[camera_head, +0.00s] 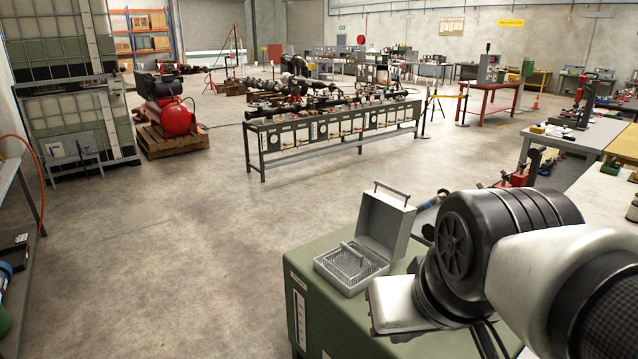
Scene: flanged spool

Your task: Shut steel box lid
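The steel box (349,276) stands on top of a green cabinet, just left of my arm. Its lid (386,224) is open, standing nearly upright at the back edge, with a bar handle (391,190) on its outer end. A wire-like rack or grid with a raised bar shows inside the open box. My arm comes in from the right, and its white end part (398,305) is in front of and right of the box, seemingly apart from the lid. My gripper's fingers are hidden, so its opening cannot be seen.
The green cabinet (308,308) has free top surface in front of the box. A workbench (587,205) stands at the right beyond my arm. Open concrete floor (190,240) lies to the left, with a long test bench (330,130) and a red compressor (168,115) farther back.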

